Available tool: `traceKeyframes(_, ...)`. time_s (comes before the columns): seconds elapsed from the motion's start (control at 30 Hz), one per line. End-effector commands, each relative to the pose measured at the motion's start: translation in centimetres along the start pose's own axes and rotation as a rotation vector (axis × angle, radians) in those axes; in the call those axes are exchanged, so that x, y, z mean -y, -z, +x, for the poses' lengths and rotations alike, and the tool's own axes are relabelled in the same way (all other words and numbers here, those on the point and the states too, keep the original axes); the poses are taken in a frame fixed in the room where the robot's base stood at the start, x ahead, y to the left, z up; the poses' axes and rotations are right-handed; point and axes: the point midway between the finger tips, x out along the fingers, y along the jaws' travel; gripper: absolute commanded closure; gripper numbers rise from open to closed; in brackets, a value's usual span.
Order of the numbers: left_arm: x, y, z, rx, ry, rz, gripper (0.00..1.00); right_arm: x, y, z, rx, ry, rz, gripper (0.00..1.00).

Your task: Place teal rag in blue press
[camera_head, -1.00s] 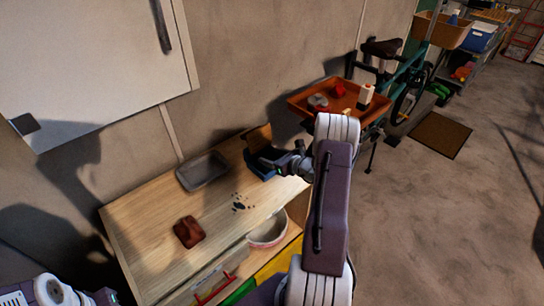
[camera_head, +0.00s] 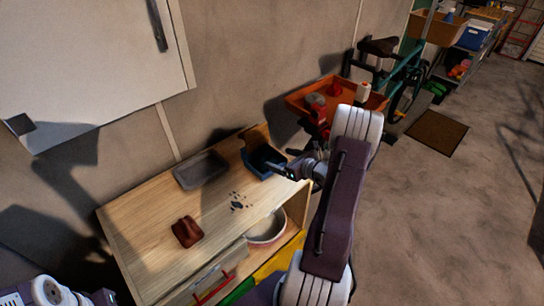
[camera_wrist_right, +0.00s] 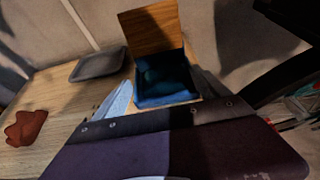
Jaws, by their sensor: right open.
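The blue press (camera_head: 262,172) stands at the far right end of the wooden bench top, its wooden lid (camera_wrist_right: 152,30) raised. In the right wrist view a dark teal bundle, apparently the teal rag (camera_wrist_right: 163,74), lies inside the press (camera_wrist_right: 168,99). Its edges are hard to tell in the shadow. My right gripper (camera_head: 282,169) is open at the near right side of the press; in the wrist view its fingers stand apart on either side, with nothing visible held. My left gripper (camera_head: 103,297) is only partly in view at the lower left, its jaws unclear.
A grey tray (camera_head: 201,170) and a reddish-brown cloth-like lump (camera_head: 187,231) lie on the bench top (camera_head: 150,220). A white bowl (camera_head: 267,232) sits on the shelf below. An orange tray (camera_head: 300,97) with items stands behind my right arm.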

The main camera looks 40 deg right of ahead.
Motion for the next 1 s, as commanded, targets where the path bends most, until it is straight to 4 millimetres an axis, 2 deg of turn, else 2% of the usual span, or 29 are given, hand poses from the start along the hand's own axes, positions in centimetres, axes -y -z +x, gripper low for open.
traceKeyframes(0.1,0.0,0.0,0.0,0.000,0.000,0.000,0.64,0.1,0.0,-2.7,0.000,0.005,0.001,0.15)
traceKeyframes(0.2,0.0,0.0,0.0,0.000,0.000,0.000,0.64,0.1,0.0,-4.2,0.001,0.003,0.000,0.15)
traceKeyframes(0.43,0.0,0.0,0.0,0.000,0.000,0.000,0.64,-0.2,-0.1,-5.0,-0.002,-0.006,-0.005,0.15)
traceKeyframes(0.47,0.0,0.0,0.0,0.000,0.000,0.000,0.64,-0.7,-0.1,-4.9,-0.006,-0.021,-0.016,0.15)
traceKeyframes(0.5,0.0,0.0,0.0,0.000,0.000,0.000,0.64,-2.0,-0.3,-4.5,-0.022,-0.063,-0.047,0.15)
traceKeyframes(0.57,0.0,0.0,0.0,0.000,0.000,0.000,0.64,-6.0,-0.6,-3.7,-0.064,-0.186,-0.147,0.15)
traceKeyframes(0.63,0.0,0.0,0.0,0.000,0.000,0.000,0.64,-13.3,-0.3,-3.6,-0.145,-0.424,-0.364,0.15)
traceKeyframes(0.67,0.0,0.0,0.0,0.000,0.000,0.000,0.64,-17.0,0.2,-4.2,-0.186,-0.553,-0.497,0.15)
traceKeyframes(0.7,0.0,0.0,0.0,0.000,0.000,0.000,0.64,-21.5,1.4,-5.8,-0.238,-0.740,-0.717,0.15)
traceKeyframes(0.77,0.0,0.0,0.0,0.000,0.000,0.000,0.64,-25.9,3.5,-9.0,-0.292,-0.993,-1.069,0.15)
traceKeyframes(0.8,0.0,0.0,0.0,0.000,0.000,0.000,0.64,-27.4,4.8,-10.9,-0.306,-1.136,-1.308,0.15)
traceKeyframes(0.9,0.0,0.0,0.0,0.000,0.000,0.000,0.64,-28.0,6.1,-13.8,-0.271,-1.388,-1.870,0.15)
traceKeyframes(1.0,0.0,0.0,0.0,0.000,0.000,0.000,0.64,-27.8,5.6,-14.3,-0.178,-1.508,-2.300,0.15)
